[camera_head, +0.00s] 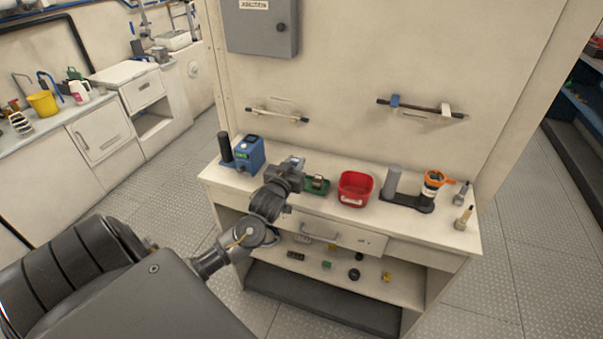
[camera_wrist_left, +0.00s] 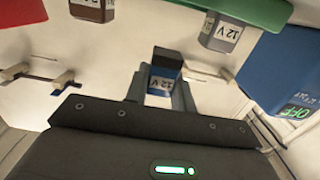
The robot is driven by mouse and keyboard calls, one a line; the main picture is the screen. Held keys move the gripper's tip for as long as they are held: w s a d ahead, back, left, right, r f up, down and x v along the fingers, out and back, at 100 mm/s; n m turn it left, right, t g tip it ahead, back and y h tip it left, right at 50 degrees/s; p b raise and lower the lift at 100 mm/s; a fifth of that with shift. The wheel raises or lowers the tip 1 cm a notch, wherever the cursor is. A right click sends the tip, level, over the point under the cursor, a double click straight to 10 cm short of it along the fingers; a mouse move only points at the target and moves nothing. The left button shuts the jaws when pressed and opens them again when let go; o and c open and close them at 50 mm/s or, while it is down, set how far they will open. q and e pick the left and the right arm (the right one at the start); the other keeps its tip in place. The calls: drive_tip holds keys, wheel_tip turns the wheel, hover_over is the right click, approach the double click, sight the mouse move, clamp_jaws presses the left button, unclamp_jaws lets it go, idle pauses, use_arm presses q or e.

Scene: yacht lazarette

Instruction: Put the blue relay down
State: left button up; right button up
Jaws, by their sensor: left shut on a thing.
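My left gripper (camera_head: 292,165) is over the workbench (camera_head: 236,184), between the blue device and the red bin. In the left wrist view, its fingers (camera_wrist_left: 161,88) are shut on a blue relay (camera_wrist_left: 163,74) with a dark end and a white "12 V" label. In the head view the gripper largely hides the relay. A green tray (camera_head: 310,190) lies just beside the gripper and also shows in the wrist view (camera_wrist_left: 262,10). A brown relay (camera_wrist_left: 93,9) and a grey "12 V" relay (camera_wrist_left: 222,34) are at this tray. My right gripper is not in view.
The blue device (camera_head: 252,157) stands left of the gripper; its display reads "OFF" in the wrist view. Right of the tray are a red bin (camera_head: 356,187), a grey cylinder (camera_head: 391,180) and an orange-topped item (camera_head: 434,183). Small parts lie on the lower shelf (camera_head: 310,263).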

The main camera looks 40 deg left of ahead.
use_arm(q)
drive_tip(key=shift+w+d+f, duration=0.2)
drive_tip(key=shift+w+f, duration=0.25)
drive_tip(key=shift+f, duration=0.15)
drive_tip(key=shift+w+d+f, duration=0.2)
drive_tip(key=shift+w+f, duration=0.25)
drive_tip(key=shift+f, duration=0.1)
wheel_tip(320, 180, down, 2)
drive_tip(key=shift+f+p, duration=0.15)
drive_tip(key=shift+p, duration=0.5)
drive_tip(key=shift+f, duration=0.45)
drive_tip(key=shift+f, duration=0.1)
drive_tip(key=o, duration=1)
